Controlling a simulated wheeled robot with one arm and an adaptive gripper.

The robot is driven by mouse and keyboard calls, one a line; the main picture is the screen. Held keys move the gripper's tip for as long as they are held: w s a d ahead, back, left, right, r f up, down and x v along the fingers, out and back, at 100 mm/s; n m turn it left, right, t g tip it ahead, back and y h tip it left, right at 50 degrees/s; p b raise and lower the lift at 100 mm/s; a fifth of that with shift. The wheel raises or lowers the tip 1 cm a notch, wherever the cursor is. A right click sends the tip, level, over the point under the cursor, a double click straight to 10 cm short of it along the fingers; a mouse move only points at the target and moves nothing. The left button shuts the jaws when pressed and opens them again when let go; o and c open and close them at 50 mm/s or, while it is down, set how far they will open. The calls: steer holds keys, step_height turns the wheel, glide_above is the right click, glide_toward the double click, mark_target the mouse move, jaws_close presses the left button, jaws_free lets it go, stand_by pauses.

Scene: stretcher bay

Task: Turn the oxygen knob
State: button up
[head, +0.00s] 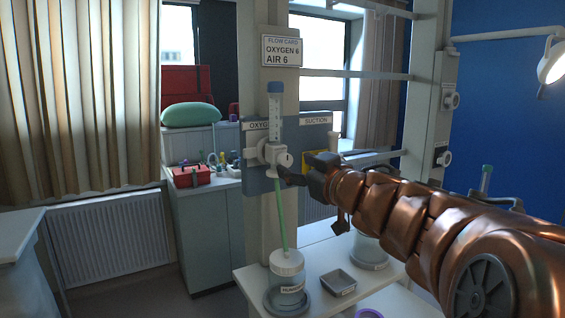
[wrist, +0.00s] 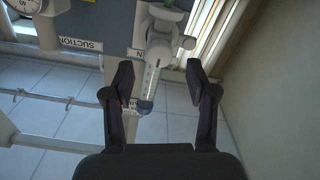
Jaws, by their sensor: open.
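The oxygen flowmeter (head: 275,125) is an upright clear tube with a blue top on the grey-blue wall panel. Its pale round knob (head: 285,160) is at the tube's foot. My gripper (head: 290,178) is just below and right of the knob in the head view. In the wrist view, my gripper (wrist: 160,75) is open and empty. The pale knob (wrist: 160,52) shows just beyond the fingertips, roughly between them, and the tube (wrist: 150,82) runs down between the fingers. I cannot tell whether a finger touches the knob.
A green hose runs from the flowmeter to a lidded bottle (head: 287,270) on a white shelf. A "SUCTION" label (head: 316,120) is on the panel's right half. A flow card (head: 281,51) reads "OXYGEN 6, AIR 6". A small grey tray (head: 338,282) lies on the shelf.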

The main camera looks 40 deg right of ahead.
mark_target(287, 162)
steer(key=shift+w+d, duration=0.2)
steer(key=shift+w, duration=1.95)
jaws_close()
